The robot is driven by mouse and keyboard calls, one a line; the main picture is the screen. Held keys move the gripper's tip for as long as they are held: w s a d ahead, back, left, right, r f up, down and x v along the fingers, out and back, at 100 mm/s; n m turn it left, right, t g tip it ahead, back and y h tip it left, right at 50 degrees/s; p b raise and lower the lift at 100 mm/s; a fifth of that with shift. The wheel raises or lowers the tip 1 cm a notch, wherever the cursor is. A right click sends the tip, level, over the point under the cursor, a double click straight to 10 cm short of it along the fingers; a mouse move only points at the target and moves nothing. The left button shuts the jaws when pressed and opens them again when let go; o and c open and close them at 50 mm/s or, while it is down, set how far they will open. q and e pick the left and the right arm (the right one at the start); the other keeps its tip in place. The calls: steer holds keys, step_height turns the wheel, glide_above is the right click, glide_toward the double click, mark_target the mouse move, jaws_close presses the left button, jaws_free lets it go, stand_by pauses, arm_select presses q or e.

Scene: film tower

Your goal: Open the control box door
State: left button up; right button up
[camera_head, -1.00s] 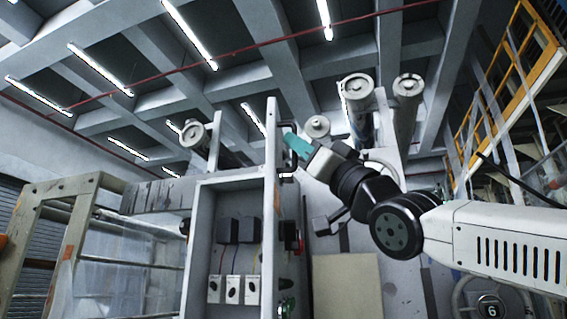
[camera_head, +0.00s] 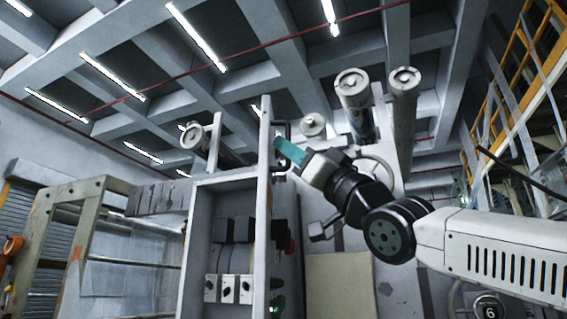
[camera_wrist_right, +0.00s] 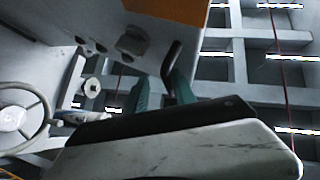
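The grey control box (camera_head: 197,230) stands left of centre in the head view, its front uncovered. Its door (camera_head: 264,210) is swung out and seen nearly edge-on, as a tall pale strip. A dark bar handle (camera_head: 286,128) is on the door's right side; it also shows in the right wrist view (camera_wrist_right: 172,58). My right gripper (camera_head: 289,152) is at the handle. Its teal fingers (camera_wrist_right: 160,92) stand apart on either side of the bar, with a gap visible beside the left finger. Contact with the other finger is unclear. My left gripper is not in view.
Switches (camera_head: 228,289) and dark blocks sit inside the box. A metal frame (camera_head: 85,230) stands to the left, and large pipes (camera_head: 357,105) rise behind my right arm. A yellow-railed stair (camera_head: 520,70) is at far right.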

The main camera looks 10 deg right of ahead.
steer(key=shift+s+r, duration=0.15)
steer(key=shift+s, duration=0.1)
steer(key=v, duration=0.7)
steer(key=shift+d+f, duration=0.2)
steer(key=shift+f, duration=0.15)
steer(key=shift+s, duration=0.15)
